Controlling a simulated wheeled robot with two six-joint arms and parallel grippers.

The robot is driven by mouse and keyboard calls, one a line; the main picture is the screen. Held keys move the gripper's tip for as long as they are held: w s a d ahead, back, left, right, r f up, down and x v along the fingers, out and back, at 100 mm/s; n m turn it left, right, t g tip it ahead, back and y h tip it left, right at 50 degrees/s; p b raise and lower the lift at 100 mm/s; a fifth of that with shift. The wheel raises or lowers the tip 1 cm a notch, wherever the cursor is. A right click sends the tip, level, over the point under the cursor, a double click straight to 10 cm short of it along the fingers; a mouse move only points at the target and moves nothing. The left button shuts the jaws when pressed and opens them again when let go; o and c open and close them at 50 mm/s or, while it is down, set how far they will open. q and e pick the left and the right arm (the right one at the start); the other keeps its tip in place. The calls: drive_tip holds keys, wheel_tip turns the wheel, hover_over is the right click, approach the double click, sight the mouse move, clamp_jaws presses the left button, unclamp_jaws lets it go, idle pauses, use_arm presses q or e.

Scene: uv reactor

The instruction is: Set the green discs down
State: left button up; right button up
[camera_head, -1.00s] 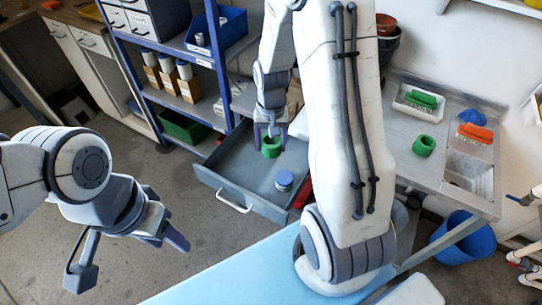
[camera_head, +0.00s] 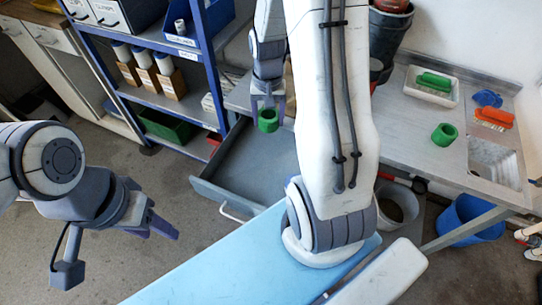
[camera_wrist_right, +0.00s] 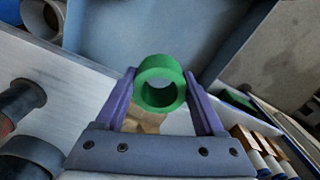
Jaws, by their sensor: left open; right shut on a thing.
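My right gripper (camera_head: 267,104) is shut on a green disc (camera_head: 268,121), a thick ring with a hole. It holds the ring in the air near the open grey drawer (camera_head: 205,188). In the right wrist view the ring (camera_wrist_right: 151,68) sits between the two purple fingertips (camera_wrist_right: 160,92). A second green ring (camera_head: 444,134) lies on the metal sink counter (camera_head: 408,140) at the right. My left gripper (camera_head: 160,228) is open and empty at the lower left, away from both rings.
A blue shelf rack (camera_head: 205,75) stands behind the drawer. A light blue surface (camera_head: 205,270) runs along the front. A white tray with a green brush (camera_head: 434,81), an orange brush (camera_head: 494,117) and a sink basin (camera_head: 493,160) are on the counter. A blue bucket (camera_head: 470,222) stands below.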

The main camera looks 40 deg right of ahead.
wheel_tip(320, 180, down, 4)
drive_tip(key=b, duration=0.6)
approach(267, 156)
wheel_tip(267, 156, down, 6)
drive_tip(key=shift+s+r, duration=0.1)
